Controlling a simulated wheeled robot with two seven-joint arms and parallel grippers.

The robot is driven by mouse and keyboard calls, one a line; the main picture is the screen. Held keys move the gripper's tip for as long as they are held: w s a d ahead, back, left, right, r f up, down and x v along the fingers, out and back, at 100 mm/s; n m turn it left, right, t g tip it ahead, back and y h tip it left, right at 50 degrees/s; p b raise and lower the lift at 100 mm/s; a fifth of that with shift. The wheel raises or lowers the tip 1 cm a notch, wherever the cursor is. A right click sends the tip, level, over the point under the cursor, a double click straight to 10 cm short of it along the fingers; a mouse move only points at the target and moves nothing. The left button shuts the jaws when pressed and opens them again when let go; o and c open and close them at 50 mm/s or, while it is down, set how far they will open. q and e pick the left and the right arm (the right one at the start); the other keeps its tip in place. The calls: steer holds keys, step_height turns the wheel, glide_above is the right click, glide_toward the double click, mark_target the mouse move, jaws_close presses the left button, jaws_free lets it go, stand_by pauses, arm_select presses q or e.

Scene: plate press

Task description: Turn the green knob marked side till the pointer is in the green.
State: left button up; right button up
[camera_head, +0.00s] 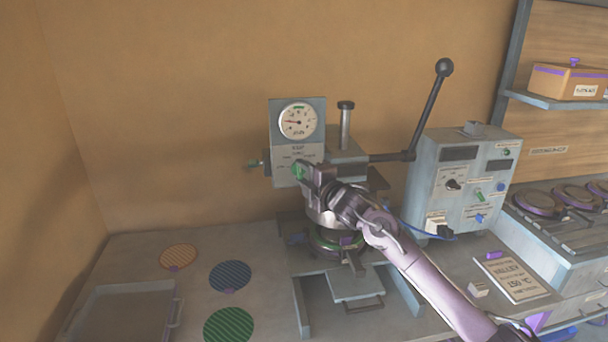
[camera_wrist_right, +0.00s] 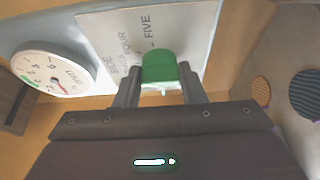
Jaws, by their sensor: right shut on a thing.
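The green knob (camera_head: 298,171) is on the lower front of the gauge panel on the press; it also shows in the right wrist view (camera_wrist_right: 158,68). My right gripper (camera_head: 307,179) is shut on the knob, with one finger on each side in the right wrist view. The plate behind the knob carries words, among them "FOUR" and "FIVE". The round white gauge (camera_head: 298,121) is above the knob. Its reddish pointer lies toward the left in the head view, outside the green band at the top of the dial. My left gripper is not in view.
A long black lever (camera_head: 429,108) rises right of the press. A grey control box (camera_head: 461,183) with small knobs stands further right. Striped discs (camera_head: 229,277) lie on the bench at left. A placard (camera_head: 512,278) lies at right.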

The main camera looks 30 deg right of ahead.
steer(key=shift+f, duration=0.1)
steer(key=m+b, duration=0.1)
steer(key=m+t+b, duration=0.1)
steer(key=m+b, duration=0.1)
steer(key=shift+a+f+b, duration=0.1)
steer(key=shift+f+b, duration=0.2)
steer(key=shift+f, duration=0.05)
steer(key=m+b, duration=0.1)
steer(key=m, duration=0.1)
steer(key=m+t+h+b, duration=0.1)
steer(key=m+b, duration=0.1)
steer(key=shift+f+t, duration=0.1)
steer(key=shift+t, duration=0.2)
steer(key=m+h+b, duration=0.1)
steer(key=m, duration=0.2)
steer(key=m+t+h+b, duration=0.1)
steer(key=m, duration=0.2)
steer(key=shift+a, duration=0.2)
steer(key=m+h+b, duration=0.1)
steer(key=m, duration=0.2)
steer(key=m+h+b, duration=0.1)
steer(key=m+h, duration=0.1)
steer(key=m, duration=0.1)
steer(key=shift+w+a+t, duration=0.1)
steer(key=shift+t, duration=0.2)
steer(key=shift+m+h, duration=0.4)
steer(key=o, duration=1)
